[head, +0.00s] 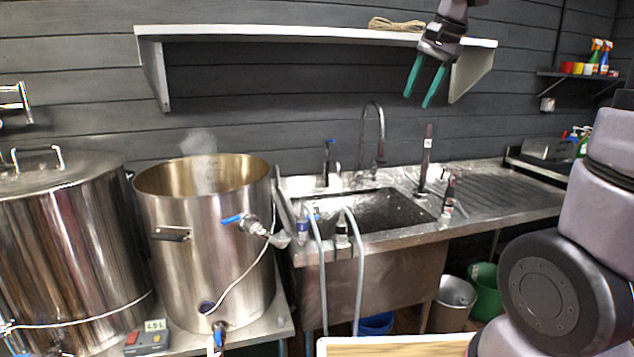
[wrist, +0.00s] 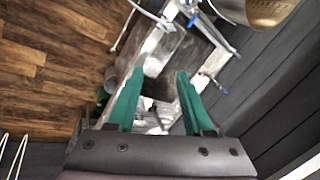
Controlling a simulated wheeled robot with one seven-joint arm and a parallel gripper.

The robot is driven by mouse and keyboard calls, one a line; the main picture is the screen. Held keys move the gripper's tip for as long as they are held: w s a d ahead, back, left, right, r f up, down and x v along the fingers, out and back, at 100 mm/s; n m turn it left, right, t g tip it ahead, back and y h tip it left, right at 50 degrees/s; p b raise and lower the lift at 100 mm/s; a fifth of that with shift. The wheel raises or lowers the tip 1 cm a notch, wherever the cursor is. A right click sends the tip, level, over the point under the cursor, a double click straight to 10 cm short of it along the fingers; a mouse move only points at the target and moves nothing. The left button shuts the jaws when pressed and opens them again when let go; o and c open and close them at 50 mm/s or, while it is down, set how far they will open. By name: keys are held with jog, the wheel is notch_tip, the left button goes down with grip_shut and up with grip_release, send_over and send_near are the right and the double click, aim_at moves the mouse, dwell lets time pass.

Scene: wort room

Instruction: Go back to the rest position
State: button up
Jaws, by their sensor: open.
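My gripper (head: 425,84) hangs in the air at the upper right of the head view, in front of the white wall shelf and above the sink. Its two green fingers point down and stand apart with nothing between them. In the wrist view the same open gripper (wrist: 155,98) shows green fingers, with the sink (wrist: 190,62) seen below and beyond them. My arm also fills the right edge of the head view.
A white shelf (head: 300,33) holds a coil of rope (head: 396,25). An open steaming steel kettle (head: 205,245) and a lidded vessel (head: 65,250) stand left. The steel sink (head: 385,245) has upright taps and hoses. Buckets (head: 485,290) sit underneath.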

jog(key=s+f+n+t, duration=0.1)
jog(key=s+n, duration=0.1)
jog(key=s, duration=0.7)
jog(key=s+d+f+n+t, duration=0.1)
jog(key=s+f+n+t, duration=0.1)
jog(key=s, duration=0.8)
jog(key=shift+s+d+n+h, duration=0.2)
jog(key=shift+s+n+h, duration=0.1)
